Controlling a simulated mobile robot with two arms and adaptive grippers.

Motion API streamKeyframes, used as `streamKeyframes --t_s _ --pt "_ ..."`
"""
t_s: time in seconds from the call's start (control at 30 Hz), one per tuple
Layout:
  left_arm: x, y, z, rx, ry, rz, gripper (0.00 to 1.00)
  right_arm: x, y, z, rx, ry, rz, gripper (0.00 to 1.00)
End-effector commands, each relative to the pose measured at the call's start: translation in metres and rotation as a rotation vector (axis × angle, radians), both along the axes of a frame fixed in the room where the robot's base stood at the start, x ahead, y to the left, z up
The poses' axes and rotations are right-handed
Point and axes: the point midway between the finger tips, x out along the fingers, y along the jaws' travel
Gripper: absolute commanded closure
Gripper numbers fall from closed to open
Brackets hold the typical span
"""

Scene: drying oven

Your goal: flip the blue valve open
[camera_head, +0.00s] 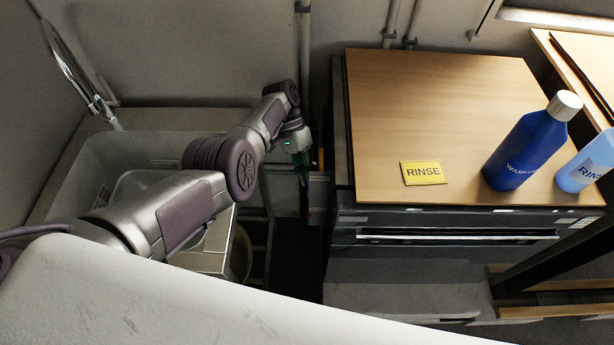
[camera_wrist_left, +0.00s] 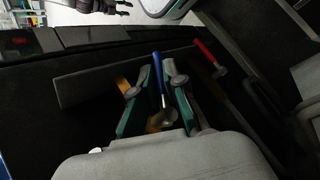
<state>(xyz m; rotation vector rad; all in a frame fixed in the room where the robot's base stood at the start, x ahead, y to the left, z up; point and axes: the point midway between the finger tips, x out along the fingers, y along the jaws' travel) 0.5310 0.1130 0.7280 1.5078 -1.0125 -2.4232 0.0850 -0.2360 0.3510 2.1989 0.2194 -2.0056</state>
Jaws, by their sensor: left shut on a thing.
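The blue valve (camera_wrist_left: 156,73) shows in the left wrist view as a slim blue handle on a metal body, between a yellow-handled valve (camera_wrist_left: 123,84) at left and a red-handled valve (camera_wrist_left: 205,49) at right. My left gripper (camera_wrist_left: 162,82) has its two green-lined fingers on either side of the blue handle and is shut on it. In the head view, my left gripper (camera_head: 302,172) points down into the dark gap left of the wooden-topped unit. The blue valve cannot be made out there.
The wooden top (camera_head: 450,100) carries a yellow RINSE card (camera_head: 422,172), a dark blue bottle (camera_head: 520,150) and a light blue bottle (camera_head: 582,170). A sink (camera_head: 110,150) with a tap (camera_head: 85,80) lies at left. The gap around the valves is narrow.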

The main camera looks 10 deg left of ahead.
Motion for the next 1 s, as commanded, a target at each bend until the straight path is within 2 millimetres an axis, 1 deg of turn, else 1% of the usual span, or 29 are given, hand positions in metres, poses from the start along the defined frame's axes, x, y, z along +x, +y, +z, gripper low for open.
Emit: streamKeyframes --t_s 0.07,0.1,0.17,0.43,0.53,0.67,0.77,0.9,1.0 --pt "0.001 0.000 0.001 0.000 -0.002 0.000 1.00 0.000 0.000 0.000 0.000 0.000 0.000 0.60" --pt "0.001 0.000 0.000 0.000 -0.002 0.000 0.87 0.000 0.000 0.000 0.000 0.000 0.000 0.60" --pt "0.001 0.000 0.000 0.000 -0.002 0.000 0.78 0.000 0.000 0.000 0.000 0.000 0.000 0.60" --pt "0.000 0.000 0.000 0.000 -0.004 0.000 0.78 0.000 0.000 0.001 0.000 0.000 0.000 0.60" --pt "0.000 0.000 0.002 0.003 -0.014 0.000 0.78 0.000 0.000 0.006 0.000 -0.001 0.000 0.60" --pt "0.000 0.000 0.004 0.011 -0.060 0.000 0.78 0.000 0.001 0.023 0.001 0.000 0.000 0.60" --pt "0.001 0.000 0.005 0.025 -0.123 0.001 0.78 0.000 0.001 0.042 0.001 0.000 0.000 0.60" --pt "0.001 0.000 0.001 0.048 -0.243 0.000 0.78 0.000 0.001 0.067 0.001 0.000 0.000 0.60" --pt "0.003 0.001 -0.002 0.069 -0.343 0.000 0.78 0.000 0.001 0.081 0.001 0.000 0.000 0.60"
